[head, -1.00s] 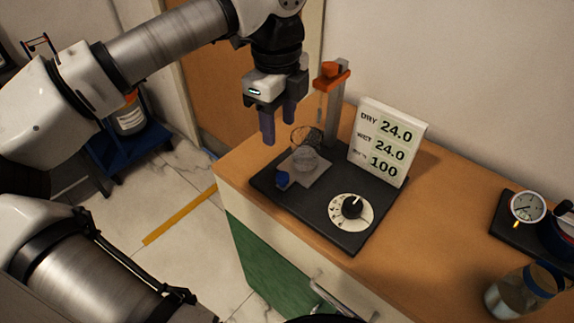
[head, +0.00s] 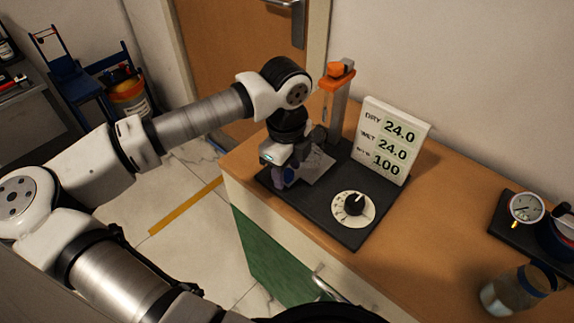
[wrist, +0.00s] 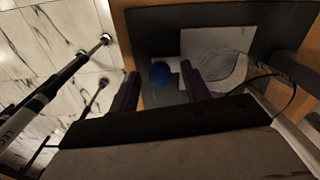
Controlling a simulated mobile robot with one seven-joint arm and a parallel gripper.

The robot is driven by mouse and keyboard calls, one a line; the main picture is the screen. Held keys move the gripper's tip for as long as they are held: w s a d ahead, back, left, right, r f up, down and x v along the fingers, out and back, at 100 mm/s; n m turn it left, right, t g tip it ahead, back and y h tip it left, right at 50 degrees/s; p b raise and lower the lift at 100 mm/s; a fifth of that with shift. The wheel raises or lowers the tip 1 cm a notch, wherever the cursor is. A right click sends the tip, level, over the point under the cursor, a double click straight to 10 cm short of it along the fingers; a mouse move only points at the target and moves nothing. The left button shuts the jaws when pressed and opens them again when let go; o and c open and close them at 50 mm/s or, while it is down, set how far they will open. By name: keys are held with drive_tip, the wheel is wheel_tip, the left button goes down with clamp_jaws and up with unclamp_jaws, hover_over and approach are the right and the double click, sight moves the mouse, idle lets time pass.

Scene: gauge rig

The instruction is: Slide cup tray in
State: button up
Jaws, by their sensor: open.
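The cup tray is a pale grey plate (head: 318,168) on the black base of the rig, partly hidden by my gripper in the head view. In the wrist view the plate (wrist: 208,46) has a blue knob (wrist: 160,73) at its left side. A clear cup (wrist: 228,68) shows on the plate, partly behind my right finger. My gripper (wrist: 159,70) is open, with its dark purple fingers on either side of the blue knob in the picture. I cannot tell whether they touch it. In the head view my gripper (head: 284,178) is low over the base's left end.
An orange-topped post (head: 338,95) stands behind the tray. A white display panel (head: 388,140) and a dial (head: 353,208) stand to the right. A gauge (head: 526,208) and a glass jar (head: 515,290) are farther right. Open floor lies left of the counter.

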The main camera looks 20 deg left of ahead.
sight(300, 169)
clamp_jaws()
drive_tip(key=shift+w+d+f+b, duration=0.1)
drive_tip(key=shift+w+b, duration=0.3)
drive_tip(key=w+b, duration=0.1)
drive_tip(key=w+d, duration=0.1)
drive_tip(key=w, duration=0.1)
drive_tip(key=shift+d+b, duration=0.1)
drive_tip(key=shift+b, duration=0.25)
drive_tip(key=shift+w, duration=0.15)
drive_tip(key=shift+r, duration=0.2)
unclamp_jaws()
drive_tip(key=shift+w+d, duration=0.1)
